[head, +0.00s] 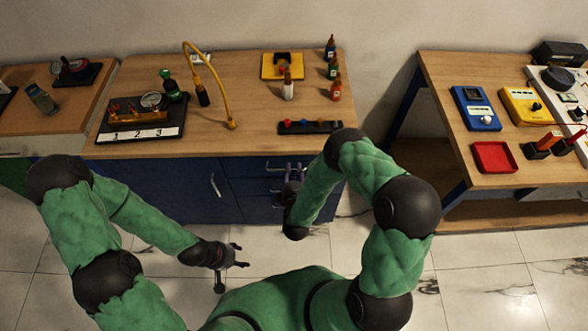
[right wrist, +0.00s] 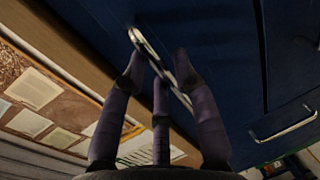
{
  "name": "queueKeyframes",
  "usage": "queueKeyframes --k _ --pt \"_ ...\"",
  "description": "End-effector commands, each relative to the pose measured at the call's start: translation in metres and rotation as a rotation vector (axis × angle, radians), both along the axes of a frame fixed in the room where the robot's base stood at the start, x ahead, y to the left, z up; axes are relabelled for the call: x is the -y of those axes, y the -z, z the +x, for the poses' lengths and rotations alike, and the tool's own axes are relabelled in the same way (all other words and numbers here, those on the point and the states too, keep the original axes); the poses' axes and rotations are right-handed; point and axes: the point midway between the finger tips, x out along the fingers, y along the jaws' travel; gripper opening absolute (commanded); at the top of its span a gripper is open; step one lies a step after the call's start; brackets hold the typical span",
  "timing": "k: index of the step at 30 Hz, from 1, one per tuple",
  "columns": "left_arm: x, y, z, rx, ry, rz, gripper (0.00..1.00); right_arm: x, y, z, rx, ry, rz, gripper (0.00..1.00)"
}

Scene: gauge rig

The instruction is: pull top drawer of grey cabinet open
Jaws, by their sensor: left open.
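A dark blue cabinet (head: 180,186) with a wooden top stands in front of me; it looks blue, not grey. Its right side has a stack of drawers with metal bar handles, and the top drawer (head: 246,166) looks closed. My right gripper (head: 291,172) is at the top drawer's handle, which it partly hides. In the right wrist view its fingers (right wrist: 160,75) lie on both sides of a bar handle (right wrist: 148,48); whether they grip it is unclear. My left gripper (head: 238,256) is open and empty above the floor.
The top holds a numbered board (head: 140,134), a yellow curved lamp or pipe (head: 216,80), bottles (head: 335,90) and a dark strip (head: 310,127). A second bench (head: 455,90) with a red tray (head: 494,157) stands right. The floor before the cabinet is free.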

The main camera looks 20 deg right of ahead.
Motion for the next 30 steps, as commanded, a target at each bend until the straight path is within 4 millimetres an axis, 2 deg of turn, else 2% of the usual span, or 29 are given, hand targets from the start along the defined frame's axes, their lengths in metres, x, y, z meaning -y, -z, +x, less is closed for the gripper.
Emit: queueKeyframes --k 4,14,17,30 --pt "0.0000 0.0021 0.0000 0.000 0.000 0.000 0.56 0.0032 0.0023 0.0100 0.000 0.001 0.001 0.29" --pt "0.0000 0.0020 -0.0001 0.000 0.000 0.000 0.56 0.0038 0.0025 0.0122 0.000 0.000 0.001 0.29" --pt "0.0000 0.0020 0.0000 0.000 0.000 0.000 0.56 0.0037 0.0024 0.0121 0.000 0.000 0.001 0.01" --pt "-0.0001 0.0041 0.0001 0.000 0.000 0.000 0.56 0.0039 0.0036 0.0129 -0.003 0.000 0.001 0.00"
